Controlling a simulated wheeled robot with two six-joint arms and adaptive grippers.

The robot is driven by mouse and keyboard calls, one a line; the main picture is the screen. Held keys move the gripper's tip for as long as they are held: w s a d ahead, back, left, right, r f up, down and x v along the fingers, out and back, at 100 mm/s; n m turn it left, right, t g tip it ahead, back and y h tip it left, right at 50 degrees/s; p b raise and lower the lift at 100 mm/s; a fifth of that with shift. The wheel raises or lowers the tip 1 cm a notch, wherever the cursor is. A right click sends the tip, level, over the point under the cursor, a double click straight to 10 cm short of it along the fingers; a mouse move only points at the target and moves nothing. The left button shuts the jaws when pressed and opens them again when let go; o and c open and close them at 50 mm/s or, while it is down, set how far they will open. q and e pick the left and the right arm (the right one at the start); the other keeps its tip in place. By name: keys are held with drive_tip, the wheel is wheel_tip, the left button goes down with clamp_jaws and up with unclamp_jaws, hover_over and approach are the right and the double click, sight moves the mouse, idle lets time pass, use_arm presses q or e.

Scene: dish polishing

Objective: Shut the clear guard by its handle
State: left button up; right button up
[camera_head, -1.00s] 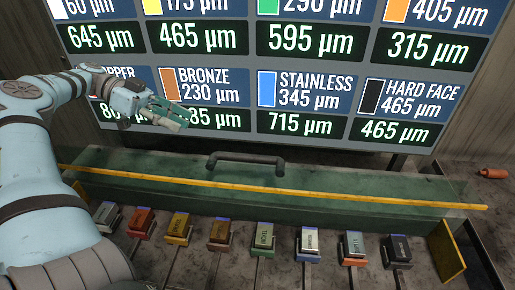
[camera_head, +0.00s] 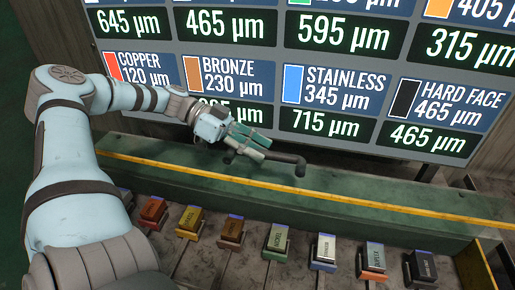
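The guard shows as a long yellow edge strip (camera_head: 330,197) along a green housing (camera_head: 400,203); the clear pane itself is hard to make out. Its dark bar handle (camera_head: 287,158) stands above the strip near the middle. My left gripper (camera_head: 266,149) is at the left part of the handle and covers some of it. Its teal fingers look apart at the tips, and I cannot tell whether they touch the bar. My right gripper is not in view.
Several small labelled blocks in coloured holders, such as the green one (camera_head: 278,238), stand in a row in front of the strip. A large display board (camera_head: 285,35) with thickness readings rises close behind the handle. A yellow end plate (camera_head: 477,268) stands at the right.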

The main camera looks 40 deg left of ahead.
use_arm(q)
drive_tip(key=shift+d+f, duration=0.1)
drive_tip(key=shift+d, duration=0.1)
drive_tip(key=shift+c, duration=0.4)
clamp_jaws()
